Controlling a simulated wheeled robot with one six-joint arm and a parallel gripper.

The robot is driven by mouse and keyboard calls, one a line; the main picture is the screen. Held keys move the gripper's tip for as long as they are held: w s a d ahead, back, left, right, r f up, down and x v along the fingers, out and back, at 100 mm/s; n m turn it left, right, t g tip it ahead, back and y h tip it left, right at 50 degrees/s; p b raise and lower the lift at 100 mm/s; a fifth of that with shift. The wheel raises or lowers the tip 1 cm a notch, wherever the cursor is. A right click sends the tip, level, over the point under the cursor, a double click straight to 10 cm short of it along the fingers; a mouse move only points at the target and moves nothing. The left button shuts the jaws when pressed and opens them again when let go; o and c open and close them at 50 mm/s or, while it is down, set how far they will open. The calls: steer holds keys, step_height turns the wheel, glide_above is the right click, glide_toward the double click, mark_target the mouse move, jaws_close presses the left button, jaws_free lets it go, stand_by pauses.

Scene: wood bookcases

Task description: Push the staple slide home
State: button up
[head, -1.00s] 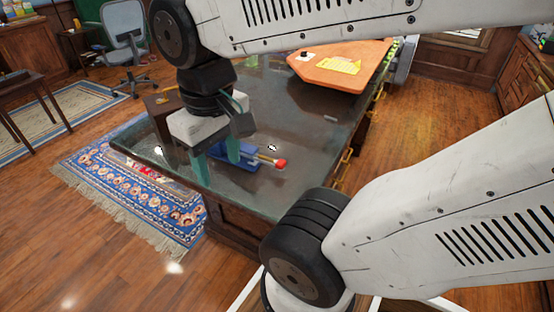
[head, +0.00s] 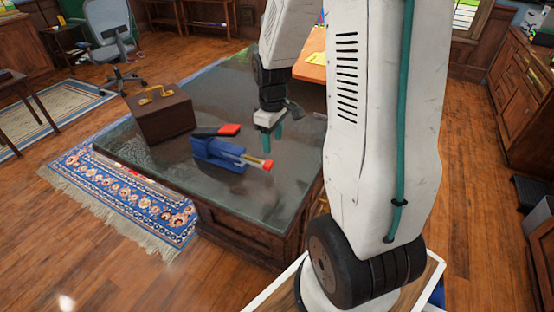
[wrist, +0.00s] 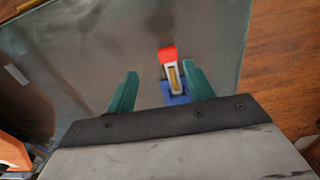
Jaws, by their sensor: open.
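A blue stapler (head: 217,153) lies on the dark glass-topped desk, with a black, red-ended arm above its body. Its staple slide (head: 243,158) sticks out to the right and ends in a red tip (head: 267,164). My gripper (head: 272,147) is open and empty above the desk, close to the slide's outer end. In the wrist view, the slide (wrist: 174,76) and red tip (wrist: 168,54) appear between the two teal fingers (wrist: 159,70), nearer the right one. The blue body (wrist: 178,98) is partly hidden by the gripper housing.
A brown case (head: 160,116) with a gold handle stands on the desk left of the stapler. An orange board (head: 310,68) lies at the back, partly behind my arm. The desk top (head: 250,195) in front of the stapler is clear. A blue rug (head: 115,200) lies on the floor.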

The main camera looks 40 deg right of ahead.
mark_target(257, 160)
steer(key=shift+w+a+f, duration=0.15)
steer(key=shift+a+f, duration=0.15)
steer(key=shift+a, duration=0.1)
steer(key=shift+n, duration=0.3)
steer(key=f, duration=0.7)
steer(key=shift+a+f, duration=0.1)
steer(key=shift+a, duration=0.25)
jaws_close()
steer(key=w, duration=0.1)
steer(key=w+a, duration=0.1)
steer(key=w, duration=0.1)
steer(key=shift+w+a, duration=0.25)
steer(key=shift+w, duration=0.15)
jaws_free()
steer(key=shift+s, duration=0.1)
